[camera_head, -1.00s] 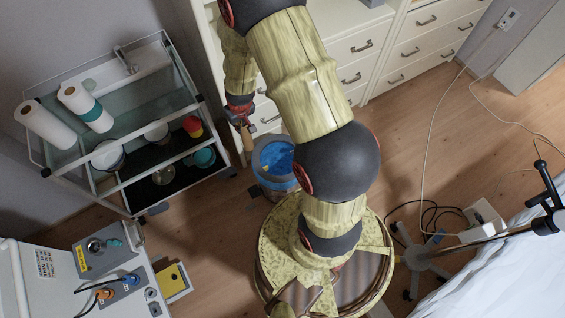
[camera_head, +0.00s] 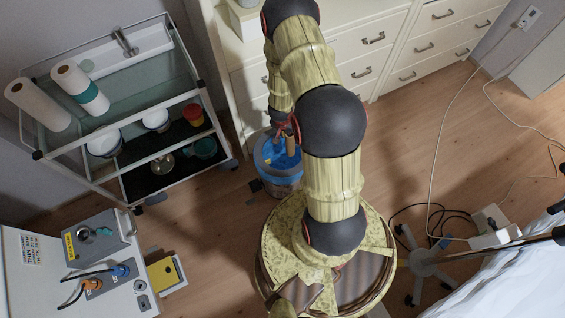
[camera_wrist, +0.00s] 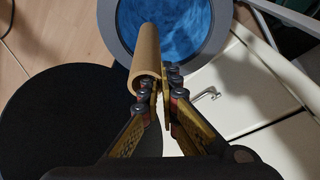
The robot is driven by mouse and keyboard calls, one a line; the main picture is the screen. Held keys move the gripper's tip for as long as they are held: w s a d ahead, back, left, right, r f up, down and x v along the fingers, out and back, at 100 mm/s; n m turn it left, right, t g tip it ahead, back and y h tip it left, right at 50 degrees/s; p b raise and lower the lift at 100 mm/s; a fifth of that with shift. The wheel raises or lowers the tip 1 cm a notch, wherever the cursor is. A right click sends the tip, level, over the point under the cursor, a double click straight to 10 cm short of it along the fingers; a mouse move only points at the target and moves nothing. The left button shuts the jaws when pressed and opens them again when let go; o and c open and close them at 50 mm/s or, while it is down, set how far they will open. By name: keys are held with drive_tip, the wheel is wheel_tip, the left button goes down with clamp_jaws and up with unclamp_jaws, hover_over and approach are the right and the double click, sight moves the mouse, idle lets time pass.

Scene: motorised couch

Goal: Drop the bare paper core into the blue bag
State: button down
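The bare paper core (camera_wrist: 149,45) is a plain brown tube in the wrist view. My gripper (camera_wrist: 161,84) is shut on its near end; the fingers look closed on the tube's wall at its right side. The tube's far end overlaps the blue bag (camera_wrist: 190,30), which lines a round grey-rimmed bin. In the head view the core (camera_head: 290,146) shows as a small brown piece below my gripper (camera_head: 286,127), over the blue bag (camera_head: 271,160). Whether the core's far end is below the rim is hard to tell.
A glass-shelved trolley (camera_head: 110,135) with two white rolls (camera_head: 40,105) stands left of the bin. White drawers (camera_head: 370,55) are behind it. A white machine (camera_head: 75,265) stands at front left. A cable (camera_head: 440,150) runs over the floor at right.

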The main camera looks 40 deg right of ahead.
drive_tip(key=shift+f+b, duration=3.05)
drive_tip(key=shift+b, duration=0.25)
drive_tip(key=shift+r, duration=0.1)
drive_tip(key=c, duration=2)
unclamp_jaws()
drive_tip(key=shift+o, duration=0.2)
drive_tip(key=v, duration=1.2)
drive_tip(key=shift+d, duration=0.1)
